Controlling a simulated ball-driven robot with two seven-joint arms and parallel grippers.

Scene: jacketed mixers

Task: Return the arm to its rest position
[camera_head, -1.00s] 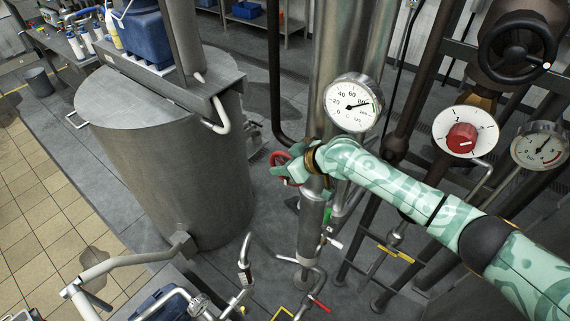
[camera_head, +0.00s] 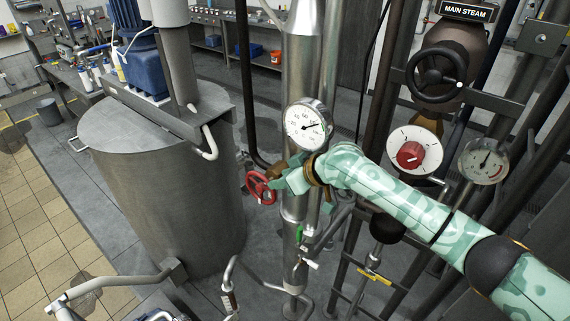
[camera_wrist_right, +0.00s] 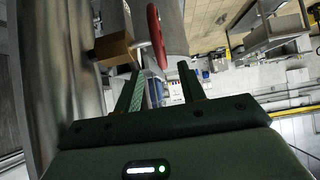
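My right gripper (camera_head: 280,183) is at the end of the pale green patterned arm in the head view, beside the red handwheel (camera_head: 259,188). In the right wrist view its two dark green fingers (camera_wrist_right: 160,72) are spread with an empty gap between them. The handwheel's rim (camera_wrist_right: 156,36) shows edge-on ahead of the fingertips, apparently apart from them. In the head view the gripper's fingers overlap partly with the pipe, so their opening is hard to judge there. My left gripper is not in view.
A pressure gauge (camera_head: 307,125) sits close above my right wrist on the steel column. A red knob (camera_head: 410,154), another gauge (camera_head: 483,161) and a black handwheel (camera_head: 437,75) are at right. A large jacketed vessel (camera_head: 165,180) stands left; floor lies between it and the column.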

